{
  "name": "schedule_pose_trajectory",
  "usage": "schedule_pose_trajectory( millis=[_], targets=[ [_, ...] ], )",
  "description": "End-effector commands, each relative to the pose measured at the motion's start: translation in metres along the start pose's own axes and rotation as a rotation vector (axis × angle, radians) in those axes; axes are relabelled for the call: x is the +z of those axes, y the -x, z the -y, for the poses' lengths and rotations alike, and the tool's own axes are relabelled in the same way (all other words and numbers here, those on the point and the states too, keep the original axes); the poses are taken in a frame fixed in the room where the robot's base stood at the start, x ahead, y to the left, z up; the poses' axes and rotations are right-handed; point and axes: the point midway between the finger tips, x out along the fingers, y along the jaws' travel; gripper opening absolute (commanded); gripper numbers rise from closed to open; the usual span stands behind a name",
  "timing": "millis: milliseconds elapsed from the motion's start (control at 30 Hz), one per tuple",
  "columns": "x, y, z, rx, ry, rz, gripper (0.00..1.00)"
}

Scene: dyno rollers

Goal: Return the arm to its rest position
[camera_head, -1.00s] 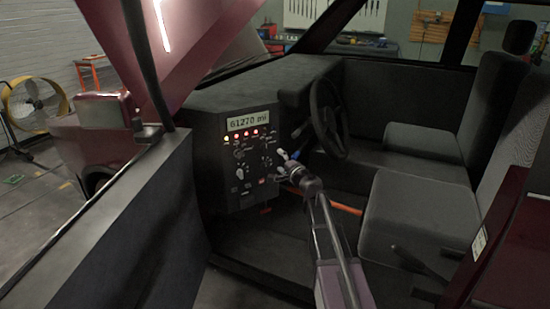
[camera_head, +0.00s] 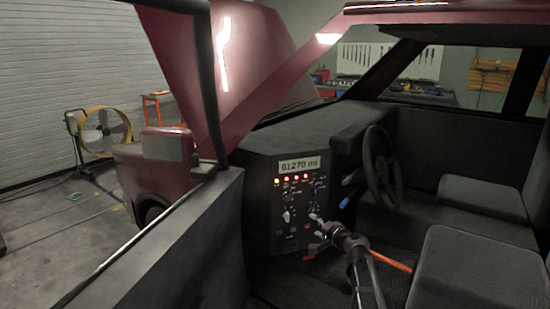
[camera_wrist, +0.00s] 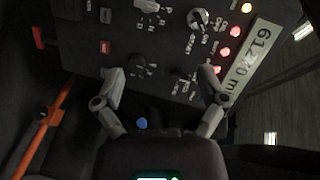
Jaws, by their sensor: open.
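My gripper (camera_head: 320,226) is in front of the lower right part of the black control panel (camera_head: 295,247) inside the car. In the wrist view my gripper (camera_wrist: 161,78) is open, its two grey fingers spread wide with nothing between them. The panel (camera_wrist: 130,32) fills the upper middle of that view, with knobs, small lamps and a display. Contact between the fingertips and the panel cannot be made out. My arm runs from the lower edge of the head view up to the gripper.
The steering wheel (camera_head: 383,168) and grey seats (camera_head: 478,268) are right of my arm. An orange bar (camera_head: 388,260) lies behind it. The open car door (camera_head: 185,235) stands at the left. A yellow fan (camera_head: 104,131) stands on the open floor beyond.

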Motion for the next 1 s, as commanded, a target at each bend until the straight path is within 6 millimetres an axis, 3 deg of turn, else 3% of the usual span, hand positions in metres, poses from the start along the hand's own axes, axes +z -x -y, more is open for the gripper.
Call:
schedule_pose_trajectory(
  millis=[33,200,500,700,1000],
  targets=[
    [0.019,0.006,-0.005,0.036,0.045,0.048,0.91],
    [0.068,0.023,-0.031,0.177,0.194,0.211,0.91],
    [0.134,0.076,-0.086,0.476,0.414,0.48,0.91],
    [0.161,0.126,-0.121,0.705,0.526,0.638,0.91],
    [0.174,0.185,-0.148,0.964,0.61,0.772,0.91]
  ],
)
